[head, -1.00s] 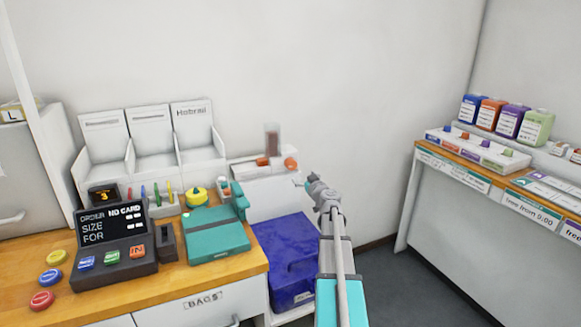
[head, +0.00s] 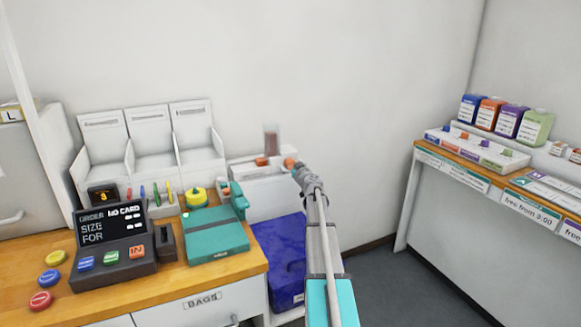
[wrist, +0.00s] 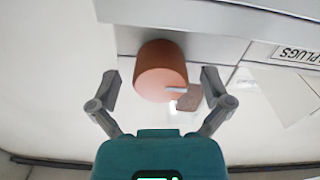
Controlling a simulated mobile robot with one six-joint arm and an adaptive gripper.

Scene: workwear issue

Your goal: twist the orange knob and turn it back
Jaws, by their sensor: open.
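The orange knob (wrist: 160,68) is a short round cylinder with a pale pointer mark on its face, on the white dispenser (wrist: 200,18). In the wrist view it stands between the fingers of my gripper (wrist: 160,90), with a gap on each side. The fingers are open and hold nothing. In the head view the knob (head: 290,162) shows at the right end of the dispenser (head: 268,185), right in front of my gripper (head: 298,168). My gripper partly covers that end. I cannot tell the depth between fingertips and knob.
A clear tube with dark contents (head: 271,140) stands on the dispenser. A blue bin (head: 280,255) is below. The wooden counter (head: 180,275) on the left holds a teal device (head: 215,237) and a button panel (head: 113,255). Open floor lies right of my arm.

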